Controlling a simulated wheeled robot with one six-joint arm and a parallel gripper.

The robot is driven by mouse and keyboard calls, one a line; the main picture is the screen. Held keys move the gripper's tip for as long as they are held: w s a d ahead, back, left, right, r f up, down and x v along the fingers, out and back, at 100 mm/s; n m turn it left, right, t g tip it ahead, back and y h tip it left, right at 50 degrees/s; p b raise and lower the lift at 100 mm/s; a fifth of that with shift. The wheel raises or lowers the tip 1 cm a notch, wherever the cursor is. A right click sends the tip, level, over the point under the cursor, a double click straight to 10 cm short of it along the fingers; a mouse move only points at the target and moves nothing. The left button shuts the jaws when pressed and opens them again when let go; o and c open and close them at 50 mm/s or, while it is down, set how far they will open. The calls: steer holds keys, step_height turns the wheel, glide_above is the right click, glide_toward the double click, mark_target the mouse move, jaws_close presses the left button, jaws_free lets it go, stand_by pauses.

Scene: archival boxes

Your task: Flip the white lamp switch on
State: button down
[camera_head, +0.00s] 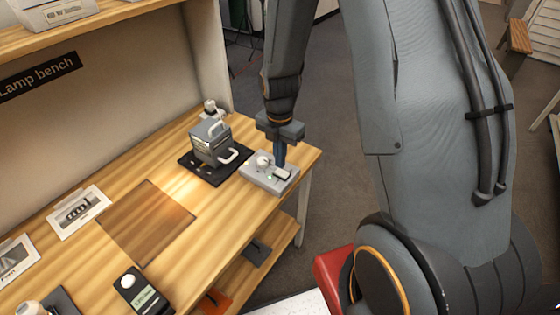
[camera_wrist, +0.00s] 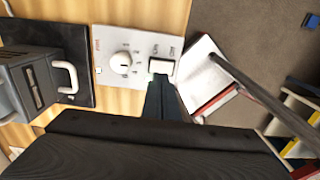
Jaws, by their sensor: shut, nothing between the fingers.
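A light grey control box (camera_head: 258,178) sits at the right end of the wooden bench. It carries a round white knob (camera_head: 263,160) and, right of it, the white lamp switch (camera_head: 282,174).
A grey boxy device with white handles (camera_head: 211,143) stands on a black mat (camera_head: 192,163) left of the control box. A brown square (camera_head: 146,222), picture cards and a dark handset-like item (camera_head: 143,291) lie nearer. The bench's right edge is close to the control box.

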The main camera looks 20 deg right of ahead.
mark_target(281, 176)
step_height(281, 176, up, 11)
steer(key=b, duration=0.3)
steer(key=shift+f, duration=0.15)
stand_by(0.3)
steer(key=s+f+m+b, duration=0.1)
steer(key=s+m, duration=0.4)
steer(key=m, duration=0.7)
steer(key=s+f+m+t+b, duration=0.1)
steer(key=s+m+b, duration=0.2)
steer(key=m, duration=1)
steer(key=s, duration=0.2)
steer(key=shift+s+a+f, duration=0.25)
steer(key=shift+s+f, duration=0.05)
steer(key=shift+f, duration=0.1)
